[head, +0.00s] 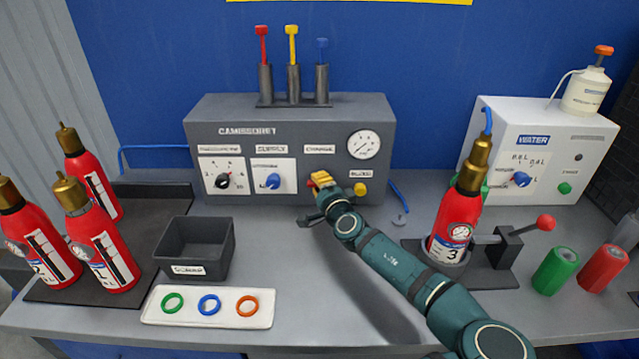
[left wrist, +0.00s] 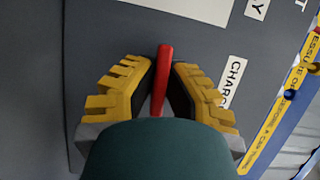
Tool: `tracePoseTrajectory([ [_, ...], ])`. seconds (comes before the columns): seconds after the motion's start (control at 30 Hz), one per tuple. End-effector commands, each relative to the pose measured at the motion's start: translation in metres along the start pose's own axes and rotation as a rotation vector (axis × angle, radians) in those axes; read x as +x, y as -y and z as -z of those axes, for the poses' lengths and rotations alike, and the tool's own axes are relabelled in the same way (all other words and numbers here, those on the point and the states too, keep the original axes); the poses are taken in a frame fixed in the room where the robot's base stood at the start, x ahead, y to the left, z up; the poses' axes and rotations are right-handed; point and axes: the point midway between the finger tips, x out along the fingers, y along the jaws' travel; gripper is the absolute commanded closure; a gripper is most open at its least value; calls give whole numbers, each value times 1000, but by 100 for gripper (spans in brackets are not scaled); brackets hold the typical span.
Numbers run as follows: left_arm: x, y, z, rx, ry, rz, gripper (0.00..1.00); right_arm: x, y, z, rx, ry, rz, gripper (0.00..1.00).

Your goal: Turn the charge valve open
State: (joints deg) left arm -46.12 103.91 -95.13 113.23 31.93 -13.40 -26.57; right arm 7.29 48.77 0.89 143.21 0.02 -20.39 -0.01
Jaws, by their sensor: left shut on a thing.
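The grey console (head: 290,115) stands at the back of the bench, with a CHARGE label on its front. In the head view my left gripper (head: 322,180) is at the console front just below that label, and it hides the charge valve there. In the left wrist view the red lever of the charge valve (left wrist: 164,62) stands between the yellow fingers of my left gripper (left wrist: 164,75). The gripper is shut on this lever. The lever lies nearly along the line of the fingers. My right gripper is not in view.
A black knob (head: 222,181), a blue knob (head: 273,181), a yellow button (head: 360,189) and a gauge (head: 363,144) share the console front. A red extinguisher (head: 455,215) stands in a holder to the right. Several extinguishers, a bin (head: 193,250) and a ring tray (head: 208,318) are left.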

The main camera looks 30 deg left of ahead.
Motion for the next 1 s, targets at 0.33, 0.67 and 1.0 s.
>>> tracePoseTrajectory([
  [0.33, 0, 3, 0, -253, 0, -105, 100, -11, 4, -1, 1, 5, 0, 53],
  [0.67, 0, 4, 0, -546, 1, -224, 100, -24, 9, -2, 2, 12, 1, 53],
  [1.0, 1, 3, 0, -846, 0, -346, 100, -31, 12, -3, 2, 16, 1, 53],
])
